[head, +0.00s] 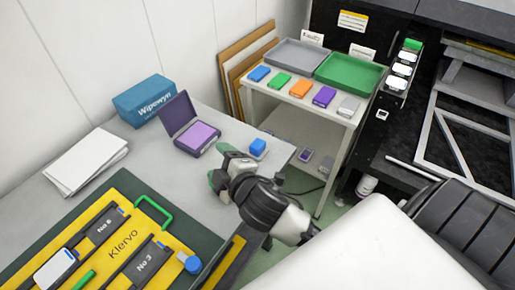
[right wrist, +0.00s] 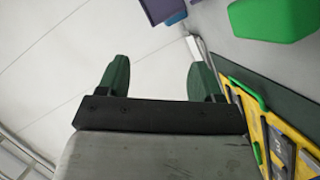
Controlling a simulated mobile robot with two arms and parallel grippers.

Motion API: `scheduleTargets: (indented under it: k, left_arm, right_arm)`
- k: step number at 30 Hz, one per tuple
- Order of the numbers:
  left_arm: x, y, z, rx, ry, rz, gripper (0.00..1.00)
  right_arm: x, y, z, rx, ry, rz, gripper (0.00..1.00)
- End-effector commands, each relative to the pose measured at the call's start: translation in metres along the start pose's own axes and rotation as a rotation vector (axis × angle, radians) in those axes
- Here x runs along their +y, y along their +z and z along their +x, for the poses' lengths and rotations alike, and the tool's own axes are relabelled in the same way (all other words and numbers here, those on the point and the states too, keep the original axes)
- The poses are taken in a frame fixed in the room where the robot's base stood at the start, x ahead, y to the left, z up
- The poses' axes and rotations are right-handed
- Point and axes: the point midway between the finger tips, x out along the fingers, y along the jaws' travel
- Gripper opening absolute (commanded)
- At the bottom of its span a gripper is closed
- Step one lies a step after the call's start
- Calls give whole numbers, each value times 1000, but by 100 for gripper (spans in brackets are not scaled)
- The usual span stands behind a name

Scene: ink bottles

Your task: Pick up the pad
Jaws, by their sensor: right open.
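A purple pad (head: 198,136) lies in an open dark purple case on the grey table; its lid (head: 176,113) stands up at the back left. My right gripper (head: 218,166) is open above the table, in front of the case and a little to its right. Its green fingertips are apart and hold nothing. In the right wrist view, the open fingers (right wrist: 160,85) show only pale wall between them. A purple piece (right wrist: 160,9) at that view's top edge is too cut off to name. My left gripper is not in view.
A small blue-topped block (head: 257,148) stands close to my right gripper. A blue Wipewyn box (head: 143,100) and white sheets (head: 86,160) lie further left. A yellow Klervo board (head: 122,245) fills the front left. A side stand (head: 258,98) holds several coloured blocks and two trays.

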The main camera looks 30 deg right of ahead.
Motion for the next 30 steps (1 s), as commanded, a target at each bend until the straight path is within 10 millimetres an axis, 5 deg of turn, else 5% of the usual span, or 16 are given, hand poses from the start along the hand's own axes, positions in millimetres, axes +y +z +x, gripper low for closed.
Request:
scheduleTargets:
  k: [6,9,12,16,20,21,27,30]
  left_arm:
    - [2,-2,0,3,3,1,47]
    - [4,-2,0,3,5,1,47]
    - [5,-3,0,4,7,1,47]
    - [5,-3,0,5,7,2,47]
    - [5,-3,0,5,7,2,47]
    - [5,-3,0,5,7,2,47]
    - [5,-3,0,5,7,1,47]
    - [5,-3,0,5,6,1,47]
  right_arm:
    - [40,-95,26,465,346,-612,66]
    - [35,-137,24,728,529,-1009,66]
    - [14,-154,22,987,675,-1420,66]
    - [-18,-129,31,1335,770,-1955,66]
    - [-23,-59,55,1712,683,-2442,66]
    - [-16,-32,62,-1755,-586,2457,66]
    - [48,77,80,-1640,-70,2013,66]
    - [74,106,79,-1631,73,1894,66]
